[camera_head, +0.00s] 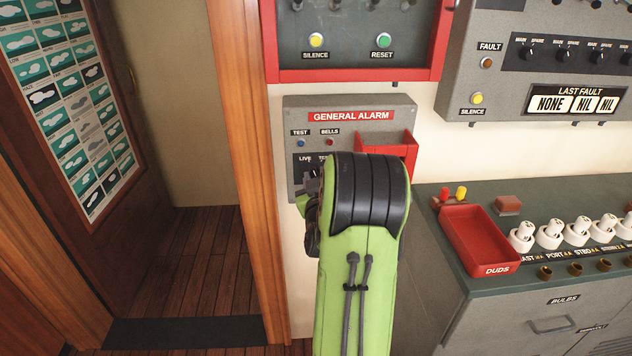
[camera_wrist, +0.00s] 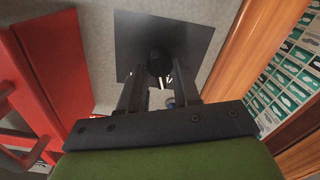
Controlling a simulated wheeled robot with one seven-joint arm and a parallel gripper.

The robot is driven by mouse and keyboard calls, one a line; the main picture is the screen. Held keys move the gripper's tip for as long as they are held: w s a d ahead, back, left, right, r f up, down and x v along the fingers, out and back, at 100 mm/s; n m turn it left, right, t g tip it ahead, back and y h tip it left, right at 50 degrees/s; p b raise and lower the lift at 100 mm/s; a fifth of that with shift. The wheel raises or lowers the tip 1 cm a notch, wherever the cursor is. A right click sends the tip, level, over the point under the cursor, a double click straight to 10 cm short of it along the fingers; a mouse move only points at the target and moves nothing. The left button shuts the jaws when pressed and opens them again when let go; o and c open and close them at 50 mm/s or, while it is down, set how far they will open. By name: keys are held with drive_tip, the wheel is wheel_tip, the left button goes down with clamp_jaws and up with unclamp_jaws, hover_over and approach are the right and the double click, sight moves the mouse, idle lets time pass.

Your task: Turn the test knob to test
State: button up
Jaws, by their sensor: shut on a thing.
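The grey general alarm panel (camera_head: 300,112) is on the wall in the head view. It has a TEST lamp, a BELLS lamp and LIVE and TEST position labels below them. My green and black arm covers the panel's lower middle, so the knob's setting cannot be read there. In the wrist view the black test knob (camera_wrist: 159,62) stands out from a dark plate (camera_wrist: 135,32). My gripper (camera_wrist: 160,80) is shut on the knob, with one finger on each side. A pale mark shows between the fingers.
A red bracket (camera_head: 402,142) sits at the panel's right side, close to my arm. A wooden door frame (camera_head: 245,150) is to the left. A console with a red DUDS tray (camera_head: 480,240) and several bulbs is at the right.

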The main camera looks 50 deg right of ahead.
drive_tip(key=shift+s+d+f+m+b, duration=0.1)
drive_tip(key=shift+m+b, duration=1.55)
drive_tip(key=shift+m, duration=1.05)
drive_tip(key=shift+s+m+b, duration=0.1)
drive_tip(key=shift+m+b, duration=1.5)
drive_tip(key=shift+m, duration=1.1)
drive_tip(key=o, duration=1)
